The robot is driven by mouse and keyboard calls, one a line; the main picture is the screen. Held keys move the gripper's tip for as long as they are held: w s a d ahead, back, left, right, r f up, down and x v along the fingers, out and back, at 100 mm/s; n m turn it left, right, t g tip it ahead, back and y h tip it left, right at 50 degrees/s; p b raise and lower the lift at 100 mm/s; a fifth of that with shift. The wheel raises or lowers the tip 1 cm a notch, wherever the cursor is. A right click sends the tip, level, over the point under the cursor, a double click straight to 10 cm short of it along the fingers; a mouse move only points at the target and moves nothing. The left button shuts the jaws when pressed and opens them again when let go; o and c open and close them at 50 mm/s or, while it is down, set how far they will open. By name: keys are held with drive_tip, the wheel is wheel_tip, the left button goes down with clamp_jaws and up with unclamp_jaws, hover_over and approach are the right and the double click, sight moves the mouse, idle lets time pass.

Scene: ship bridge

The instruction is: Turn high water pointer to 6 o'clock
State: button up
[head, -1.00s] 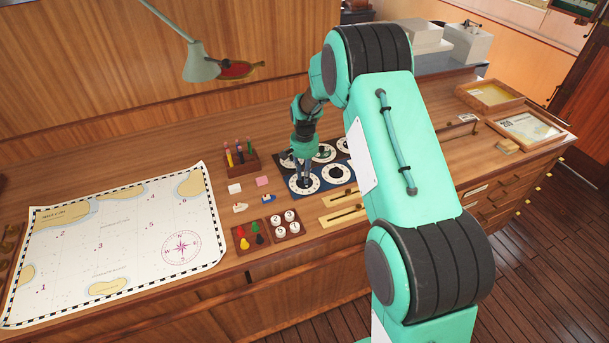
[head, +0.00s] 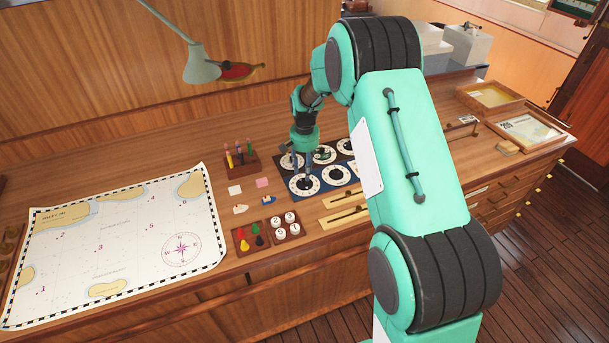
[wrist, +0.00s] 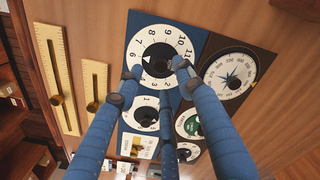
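A white dial (wrist: 154,29) with hour numbers sits on a dark blue panel, with a black knob (wrist: 158,58) at its centre. A small white mark on the knob faces the side of the 5, 6 and 7; I cannot tell the exact number. In the head view this is the left dial (head: 292,184) of the front row. The panel's label is not readable.
A second dial (wrist: 137,112) shares the blue panel. A dark panel beside it holds a compass dial (wrist: 230,70) and others. Brass sliders (head: 345,213) lie in front. Trays of round pieces (head: 285,225) and a chart (head: 120,235) lie to the left.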

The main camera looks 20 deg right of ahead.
sight(304, 180)
wheel_tip(304, 180, up, 8)
idle(0.5)
drive_tip(key=shift+r, duration=0.15)
drive_tip(key=s+a+r+n+t+b, duration=0.15)
drive_tip(key=s+a+r, duration=0.25)
drive_tip(key=s+r, duration=0.6)
drive_tip(key=s+a+r+n+t+b, duration=0.15)
drive_tip(key=s+a+r, duration=0.25)
drive_tip(key=s+r, duration=0.6)
drive_tip(key=s+a+n+t+b, duration=0.1)
drive_tip(key=s+a+n, duration=0.1)
drive_tip(key=s, duration=1)
drive_tip(key=s+a+f+n+t+b, duration=0.1)
drive_tip(key=s+a+b, duration=0.1)
drive_tip(key=s, duration=1)
drive_tip(key=shift+s+n+t, duration=0.3)
drive_tip(key=shift+n, duration=0.1)
